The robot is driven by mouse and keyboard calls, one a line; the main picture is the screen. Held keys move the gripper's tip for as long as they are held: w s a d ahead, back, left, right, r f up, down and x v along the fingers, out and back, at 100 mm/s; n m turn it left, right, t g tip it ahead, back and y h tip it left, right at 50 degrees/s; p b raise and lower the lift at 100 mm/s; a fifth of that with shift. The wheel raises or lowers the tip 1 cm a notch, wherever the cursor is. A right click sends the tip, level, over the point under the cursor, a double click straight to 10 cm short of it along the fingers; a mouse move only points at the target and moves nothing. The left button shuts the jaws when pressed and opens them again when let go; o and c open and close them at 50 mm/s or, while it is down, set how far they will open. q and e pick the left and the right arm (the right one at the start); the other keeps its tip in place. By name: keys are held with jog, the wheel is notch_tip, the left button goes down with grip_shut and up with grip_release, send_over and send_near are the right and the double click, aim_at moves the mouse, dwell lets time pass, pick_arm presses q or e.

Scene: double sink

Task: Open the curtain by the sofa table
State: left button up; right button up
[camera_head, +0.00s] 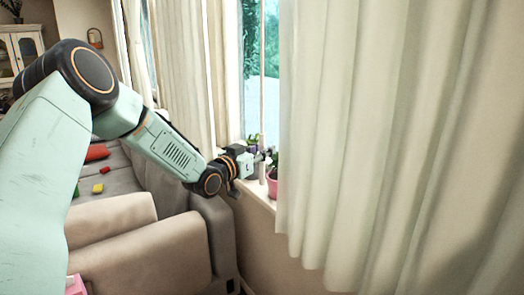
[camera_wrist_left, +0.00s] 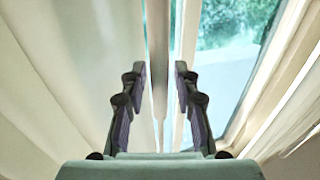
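A large cream curtain (camera_head: 360,130) hangs over the right half of the head view, in long vertical folds. Another pale curtain (camera_head: 185,70) hangs left of the window (camera_head: 262,70), which shows as a narrow uncovered strip. My left gripper (camera_head: 262,157) is at the window strip just above the sill, near the left edge of the large curtain. In the left wrist view its two fingers (camera_wrist_left: 161,85) are apart, with upright pale edges and window glass (camera_wrist_left: 225,60) beyond. I cannot tell whether any cloth lies between the fingers. My right gripper is not in view.
A pink pot (camera_head: 272,184) with a plant stands on the windowsill (camera_head: 255,189), close to my left gripper. A white cabinet (camera_head: 22,45) stands far left.

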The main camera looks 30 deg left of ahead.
pick_arm(q)
grip_shut()
dwell(0.4)
